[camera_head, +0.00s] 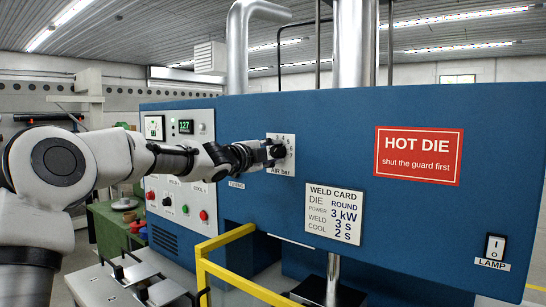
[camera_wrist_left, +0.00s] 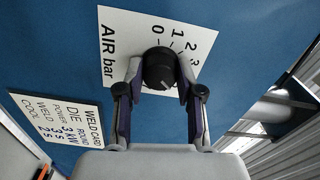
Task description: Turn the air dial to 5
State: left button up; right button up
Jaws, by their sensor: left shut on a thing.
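The air dial (camera_head: 279,151) is a dark round knob on a white plate marked "AIR bar" (camera_head: 281,171) on the blue panel. In the left wrist view the dial (camera_wrist_left: 159,68) sits between the two fingers of my left gripper (camera_wrist_left: 160,74), which is shut on it. In the head view my left gripper (camera_head: 267,153) reaches the dial from the left. The numbers 0, 1, 2 and 3 show in the wrist view; higher ones are hidden there by the dial and fingers. I cannot tell which number the dial points to. My right gripper is not in view.
A panel with a gauge (camera_head: 154,127), a green display and buttons is left of the dial. A weld card (camera_head: 333,213), a red HOT DIE sign (camera_head: 418,155) and a lamp switch (camera_head: 495,247) are to its right. A yellow rail (camera_head: 226,239) stands below.

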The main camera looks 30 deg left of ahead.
pick_arm(q)
jog(key=shift+m, duration=0.5)
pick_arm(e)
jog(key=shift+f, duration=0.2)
pick_arm(q)
jog(key=shift+r, duration=0.1)
jog(key=o, duration=0.9)
jog(key=shift+c, duration=0.2)
jog(key=shift+o, duration=1.4)
jog(key=shift+w, duration=0.1)
